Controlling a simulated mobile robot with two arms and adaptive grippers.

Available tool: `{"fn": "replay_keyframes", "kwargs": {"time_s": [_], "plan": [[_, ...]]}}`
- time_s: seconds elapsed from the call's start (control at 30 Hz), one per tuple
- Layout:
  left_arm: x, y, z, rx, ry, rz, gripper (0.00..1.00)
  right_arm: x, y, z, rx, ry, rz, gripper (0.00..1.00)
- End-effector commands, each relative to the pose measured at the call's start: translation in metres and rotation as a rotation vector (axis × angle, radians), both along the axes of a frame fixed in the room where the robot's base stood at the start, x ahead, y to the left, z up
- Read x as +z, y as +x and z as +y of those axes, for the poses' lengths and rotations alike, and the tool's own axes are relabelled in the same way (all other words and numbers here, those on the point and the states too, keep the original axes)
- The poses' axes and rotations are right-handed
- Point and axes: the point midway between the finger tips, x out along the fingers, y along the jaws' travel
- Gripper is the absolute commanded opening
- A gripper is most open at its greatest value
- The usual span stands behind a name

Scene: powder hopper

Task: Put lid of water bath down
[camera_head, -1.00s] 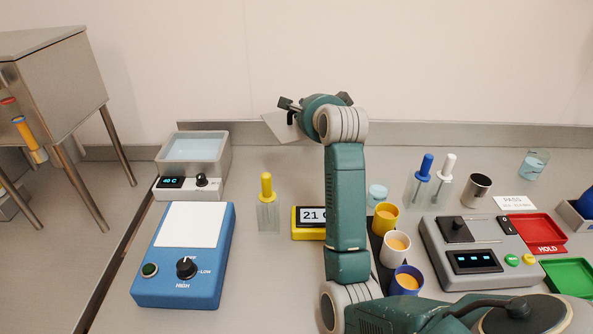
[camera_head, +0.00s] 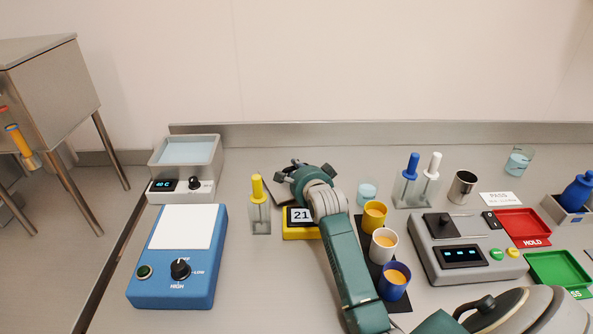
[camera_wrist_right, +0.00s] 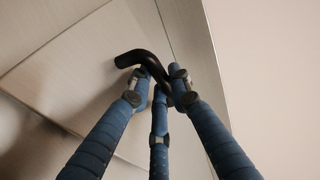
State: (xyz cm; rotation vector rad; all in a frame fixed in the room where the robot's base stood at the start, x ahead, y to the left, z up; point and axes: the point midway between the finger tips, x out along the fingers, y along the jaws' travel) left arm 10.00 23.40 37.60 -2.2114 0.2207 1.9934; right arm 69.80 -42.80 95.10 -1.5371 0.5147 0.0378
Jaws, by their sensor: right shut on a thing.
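The water bath (camera_head: 207,163) stands at the back left, a grey box with a 40 C display and a dark knob. Its top is open and pale blue water shows inside. My right gripper (camera_head: 286,170) is shut on the black handle (camera_wrist_right: 148,62) of the lid, a flat grey plate (camera_wrist_right: 85,60). The gripper hides the rest. I cannot tell whether the lid touches the bench. My left gripper is not in view.
A blue device (camera_head: 213,255) is in front of the bath. Coloured cups (camera_head: 383,245) stand right of my arm. The bench's back strip is mostly clear.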

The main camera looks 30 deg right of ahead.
Motion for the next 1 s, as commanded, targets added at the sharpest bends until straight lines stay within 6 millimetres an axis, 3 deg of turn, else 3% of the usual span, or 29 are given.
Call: {"fn": "replay_keyframes", "kwargs": {"time_s": [0.13, 0.33, 0.37, 0.47, 0.77, 1.0], "plan": [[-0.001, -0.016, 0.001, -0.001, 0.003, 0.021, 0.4, -0.003, 0.0, 0.0, 0.0, -0.001, -0.004, 0.0], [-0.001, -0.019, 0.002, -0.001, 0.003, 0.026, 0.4, -0.003, 0.0, 0.0, 0.0, 0.0, -0.003, 0.0], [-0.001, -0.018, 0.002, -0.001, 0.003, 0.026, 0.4, -0.005, 0.0, 0.0, 0.0, 0.001, 0.0, 0.21], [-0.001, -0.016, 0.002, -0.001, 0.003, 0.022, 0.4, -0.005, 0.0, 0.0, 0.0, 0.0, 0.0, 0.38], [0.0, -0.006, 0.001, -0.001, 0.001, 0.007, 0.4, -0.003, 0.0, 0.0, 0.0, 0.0, -0.001, 0.38], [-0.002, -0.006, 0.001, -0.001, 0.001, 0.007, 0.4, 0.006, -0.025, 0.008, -0.001, 0.002, -0.004, 0.38]]}}
